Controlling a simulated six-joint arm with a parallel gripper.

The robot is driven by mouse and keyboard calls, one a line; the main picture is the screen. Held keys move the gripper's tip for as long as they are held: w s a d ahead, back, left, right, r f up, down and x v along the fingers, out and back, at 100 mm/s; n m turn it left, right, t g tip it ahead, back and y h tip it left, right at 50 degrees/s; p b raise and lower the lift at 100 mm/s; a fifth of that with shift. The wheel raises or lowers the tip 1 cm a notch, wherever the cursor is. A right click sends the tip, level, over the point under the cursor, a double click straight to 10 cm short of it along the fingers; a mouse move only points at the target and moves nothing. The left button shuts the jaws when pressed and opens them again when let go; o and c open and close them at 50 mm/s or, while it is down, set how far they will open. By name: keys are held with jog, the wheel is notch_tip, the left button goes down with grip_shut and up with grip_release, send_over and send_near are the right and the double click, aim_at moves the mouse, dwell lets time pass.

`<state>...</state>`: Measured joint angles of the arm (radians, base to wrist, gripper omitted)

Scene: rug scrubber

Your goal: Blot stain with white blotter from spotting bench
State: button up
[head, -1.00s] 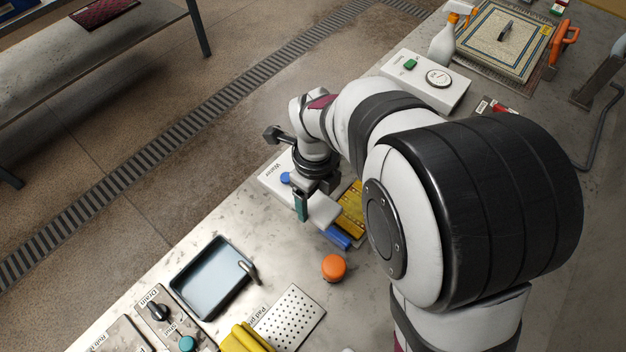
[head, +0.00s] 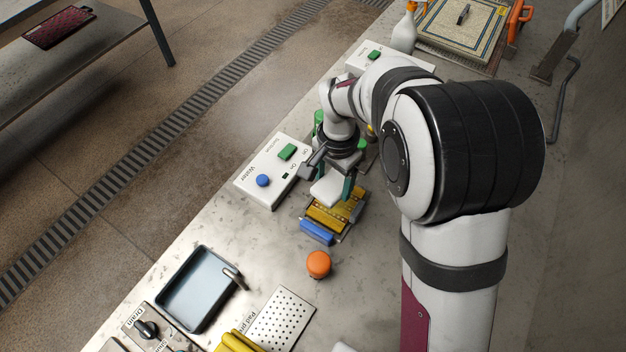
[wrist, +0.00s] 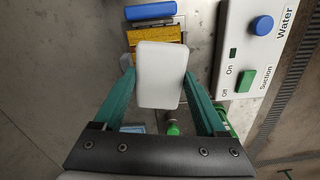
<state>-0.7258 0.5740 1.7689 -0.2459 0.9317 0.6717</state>
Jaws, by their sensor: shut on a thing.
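A white blotter (wrist: 160,75), a rounded block, sits between the two teal fingers of my gripper (wrist: 160,88) in the wrist view. My gripper is shut on it. In the head view the blotter (head: 327,190) hangs below my gripper (head: 335,186), close to a yellow block (head: 326,218) on the bench (head: 280,232). I cannot tell whether it touches anything below. A patterned rug (head: 440,30) lies at the top right of the head view. I cannot make out a stain on it.
A white Water and Suction panel (head: 262,188) stands left of my gripper. A blue block (head: 316,232) and an orange knob (head: 318,264) are nearer. A grey tray (head: 190,290) is lower left. A spray bottle (head: 404,30) and orange-handled tool (head: 516,20) are near the rug.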

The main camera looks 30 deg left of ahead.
aim_at(337, 196)
jog(key=shift+w+d+f+n, duration=0.3)
jog(key=shift+w+n, duration=0.2)
jog(key=shift+n, duration=0.5)
jog(key=shift+f, duration=2.75)
jog(key=shift+f, duration=0.6)
dwell(0.7)
jog(key=shift+r, duration=3.55)
